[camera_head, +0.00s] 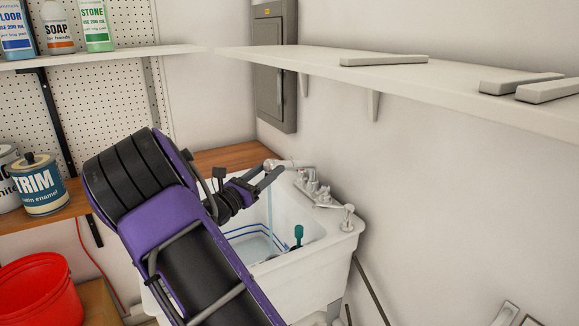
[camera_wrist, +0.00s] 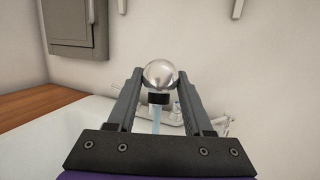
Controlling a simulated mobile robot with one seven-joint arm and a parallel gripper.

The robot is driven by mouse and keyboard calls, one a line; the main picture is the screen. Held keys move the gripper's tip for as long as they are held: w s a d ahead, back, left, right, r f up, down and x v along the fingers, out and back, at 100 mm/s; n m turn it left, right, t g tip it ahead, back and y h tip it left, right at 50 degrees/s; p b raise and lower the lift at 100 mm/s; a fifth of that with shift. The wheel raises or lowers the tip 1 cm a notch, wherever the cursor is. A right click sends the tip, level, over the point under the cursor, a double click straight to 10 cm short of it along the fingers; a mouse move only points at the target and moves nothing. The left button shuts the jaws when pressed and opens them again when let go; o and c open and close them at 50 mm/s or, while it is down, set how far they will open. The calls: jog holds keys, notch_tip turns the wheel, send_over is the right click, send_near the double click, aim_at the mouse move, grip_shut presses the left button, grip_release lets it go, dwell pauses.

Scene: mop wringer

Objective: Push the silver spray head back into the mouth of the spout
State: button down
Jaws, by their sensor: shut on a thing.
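The silver spray head (camera_wrist: 158,73) is a round, shiny piece with a black lower end (camera_wrist: 158,98), between the fingers of my gripper (camera_wrist: 158,80) in the wrist view. My gripper is shut on it. A pale blue stream of water shows below the black end. In the head view my gripper (camera_head: 264,176) reaches over the white sink (camera_head: 325,245) at the faucet. The silver spout (camera_head: 284,163) shows just behind the fingertips. Its mouth is hidden, so I cannot tell whether the head touches it.
Faucet handles (camera_head: 316,188) stand on the sink's back rim. A teal-handled item (camera_head: 298,234) stands in the sink. A wooden counter (camera_head: 225,157) lies behind, with a grey wall box (camera_head: 274,70) above. A white shelf (camera_head: 430,80) crosses the right wall. A red bucket (camera_head: 40,290) is at left.

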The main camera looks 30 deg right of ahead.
jog(key=shift+d, duration=0.15)
dwell(0.4)
jog(key=shift+c, duration=1.1)
grip_release()
jog(key=shift+f, duration=0.1)
jog(key=v, duration=1.7)
jog(key=shift+a, duration=0.25)
